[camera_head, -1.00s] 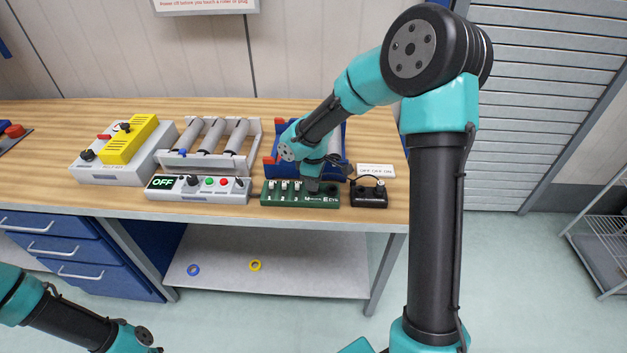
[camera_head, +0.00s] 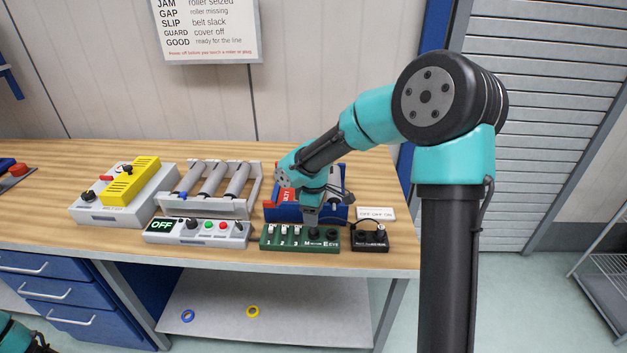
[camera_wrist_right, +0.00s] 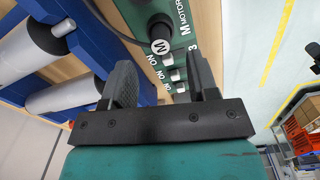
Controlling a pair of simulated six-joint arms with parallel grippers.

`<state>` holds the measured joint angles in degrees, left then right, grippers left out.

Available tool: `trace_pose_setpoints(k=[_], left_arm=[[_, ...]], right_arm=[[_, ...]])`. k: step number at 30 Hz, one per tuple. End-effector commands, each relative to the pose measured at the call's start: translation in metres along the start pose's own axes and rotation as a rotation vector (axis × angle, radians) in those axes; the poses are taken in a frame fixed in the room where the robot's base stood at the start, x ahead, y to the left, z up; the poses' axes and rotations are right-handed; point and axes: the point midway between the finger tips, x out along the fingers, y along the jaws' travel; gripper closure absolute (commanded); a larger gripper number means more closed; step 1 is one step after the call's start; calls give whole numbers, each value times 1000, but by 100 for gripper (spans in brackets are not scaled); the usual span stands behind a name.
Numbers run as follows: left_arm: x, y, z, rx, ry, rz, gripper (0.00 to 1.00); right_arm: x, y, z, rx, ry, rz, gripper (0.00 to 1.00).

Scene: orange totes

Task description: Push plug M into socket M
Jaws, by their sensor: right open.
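The green panel (camera_head: 270,243) stands at the bench's front edge, with switches at its left and lettered sockets at its right. My right gripper (camera_head: 311,222) is over the motor end, pointing down, and hides part of it. In the right wrist view, plug M (camera_wrist_right: 160,47), a round black plug with a white cap marked M, sits at the panel's motor position beyond my open fingers (camera_wrist_right: 162,80). The fingers are apart with nothing between their pads. How deep the plug sits in socket M cannot be told. My left gripper is out of view.
A black box (camera_head: 370,246) with a cable stands right of the panel, with a white card (camera_head: 376,214) behind it. A blue roller frame (camera_head: 283,212) is close behind my gripper. A grey control box (camera_head: 160,238) marked OFF is at the left.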

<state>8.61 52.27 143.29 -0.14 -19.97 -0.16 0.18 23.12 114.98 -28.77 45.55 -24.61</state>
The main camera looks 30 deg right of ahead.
Motion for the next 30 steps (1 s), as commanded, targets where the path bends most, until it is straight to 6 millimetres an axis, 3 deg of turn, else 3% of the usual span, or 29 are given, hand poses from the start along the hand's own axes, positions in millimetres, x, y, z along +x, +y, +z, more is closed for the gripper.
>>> trace_pose_setpoints(k=[12,18,30], left_arm=[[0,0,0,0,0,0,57],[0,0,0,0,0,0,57],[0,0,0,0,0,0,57]], right_arm=[[-82,0,-1,0,3,2,46],[-112,0,-1,-1,2,1,46],[-123,0,0,0,0,-1,46]])
